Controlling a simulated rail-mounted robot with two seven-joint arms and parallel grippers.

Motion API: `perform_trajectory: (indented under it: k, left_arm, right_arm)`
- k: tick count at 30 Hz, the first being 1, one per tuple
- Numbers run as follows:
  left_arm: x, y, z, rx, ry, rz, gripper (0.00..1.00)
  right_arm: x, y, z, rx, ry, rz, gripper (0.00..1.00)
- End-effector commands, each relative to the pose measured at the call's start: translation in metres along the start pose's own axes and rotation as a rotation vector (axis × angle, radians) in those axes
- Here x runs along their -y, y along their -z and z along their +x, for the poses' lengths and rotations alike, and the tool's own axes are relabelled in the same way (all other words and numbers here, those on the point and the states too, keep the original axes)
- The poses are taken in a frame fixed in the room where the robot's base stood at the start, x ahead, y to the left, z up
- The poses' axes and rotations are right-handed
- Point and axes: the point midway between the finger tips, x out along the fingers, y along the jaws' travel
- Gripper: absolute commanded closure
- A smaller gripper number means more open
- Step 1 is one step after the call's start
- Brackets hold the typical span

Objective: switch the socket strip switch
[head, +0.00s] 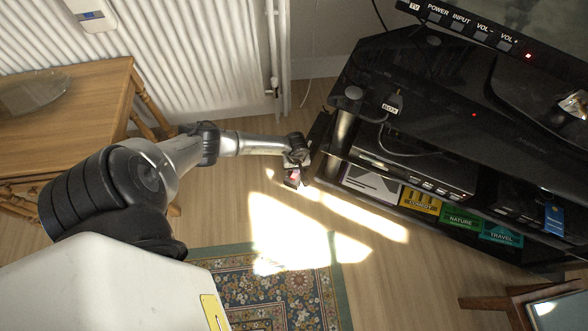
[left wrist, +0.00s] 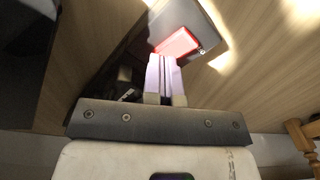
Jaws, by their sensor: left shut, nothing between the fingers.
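The socket strip (left wrist: 205,25) lies on the wooden floor beside the black TV stand. Its red switch (left wrist: 177,44) is lit and shows just beyond my fingertips in the left wrist view. My right gripper is out of view.
The black TV stand (head: 400,75) with shelves of boxes stands right of the gripper. A wooden side table (head: 85,100) is at the left, by a white radiator (head: 190,60). A patterned rug (head: 285,300) covers the floor below; bare floor lies between.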

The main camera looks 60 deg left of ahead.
Motion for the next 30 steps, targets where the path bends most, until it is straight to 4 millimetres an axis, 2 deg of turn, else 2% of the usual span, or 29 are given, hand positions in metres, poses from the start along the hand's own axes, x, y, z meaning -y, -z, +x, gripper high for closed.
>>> perform_trajectory:
  k: [30]
  left_arm:
    - [0.0, 0.0, -0.07, 0.001, 0.001, 0.0, 1.0]
  right_arm:
    - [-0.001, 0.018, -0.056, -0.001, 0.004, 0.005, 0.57]
